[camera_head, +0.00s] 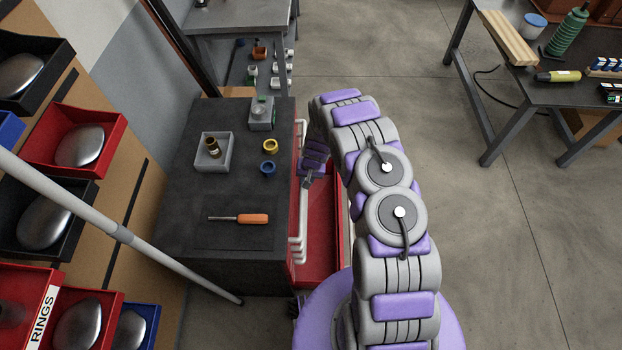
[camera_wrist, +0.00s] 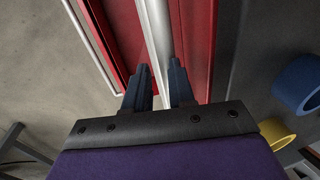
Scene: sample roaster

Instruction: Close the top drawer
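The red drawer unit (camera_head: 289,255) has a dark top and light bar handles along its right side. The upper drawer handle (camera_head: 303,215) runs close to that side; it also shows in the wrist view (camera_wrist: 156,35). The upper red drawer front (camera_wrist: 195,40) lies near the cabinet top; I cannot tell whether a small gap remains. A lower red drawer (camera_head: 322,235) sticks out to the right, with its own light handle (camera_wrist: 90,45). My gripper (camera_head: 306,184) is at the upper handle. In the wrist view its fingers (camera_wrist: 159,75) are apart, one on each side of the bar; contact is unclear.
On the cabinet top are a grey tray (camera_head: 227,165) with a brass part, a yellow ring (camera_head: 270,146), a blue ring (camera_head: 267,169) and an orange screwdriver (camera_head: 252,219). Bin shelves (camera_head: 80,142) stand left. A workbench (camera_head: 520,88) stands right.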

